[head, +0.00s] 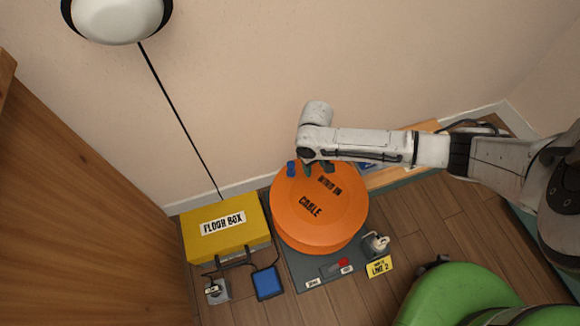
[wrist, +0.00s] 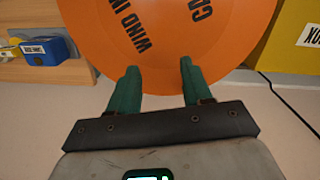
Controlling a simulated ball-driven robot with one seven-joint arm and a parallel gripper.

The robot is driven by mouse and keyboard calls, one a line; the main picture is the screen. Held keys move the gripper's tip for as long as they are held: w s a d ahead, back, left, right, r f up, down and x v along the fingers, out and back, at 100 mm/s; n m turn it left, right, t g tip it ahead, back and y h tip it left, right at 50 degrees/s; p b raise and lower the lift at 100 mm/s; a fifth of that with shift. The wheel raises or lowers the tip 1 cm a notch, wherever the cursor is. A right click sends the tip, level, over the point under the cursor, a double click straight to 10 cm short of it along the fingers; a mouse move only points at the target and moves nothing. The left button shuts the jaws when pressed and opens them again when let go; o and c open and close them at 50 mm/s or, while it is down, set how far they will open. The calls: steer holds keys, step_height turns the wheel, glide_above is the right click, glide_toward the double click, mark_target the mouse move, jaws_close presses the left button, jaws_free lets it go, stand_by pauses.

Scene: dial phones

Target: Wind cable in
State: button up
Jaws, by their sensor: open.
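An orange round cable reel (head: 315,222) labelled "WIND IN" and "CABLE" sits on a dark grey base (head: 305,265) on the floor. It also fills the top of the wrist view (wrist: 190,45). My gripper (wrist: 158,75) is open, its two green fingers apart with nothing between them. In the head view my gripper (head: 312,168) is over the back edge of the reel. Whether the fingertips touch the reel, I cannot tell. A red switch (head: 343,263) with small labels is on the base in front of the reel.
A yellow floor box (head: 225,227) stands left of the reel, a blue block (head: 267,283) before it. A metal fitting (head: 376,243) with a yellow "LINE 2" tag (head: 379,267) is at right. A wooden cabinet (head: 85,210) is left; a green rounded thing (head: 450,295) is front right.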

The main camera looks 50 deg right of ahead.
step_height(320, 180, up, 3)
steer(key=t, duration=0.1)
glide_above(291, 164)
step_height(291, 164, down, 11)
steer(key=b, duration=0.6)
steer(key=shift+r, duration=0.2)
steer(key=shift+c, duration=0.4)
jaws_close()
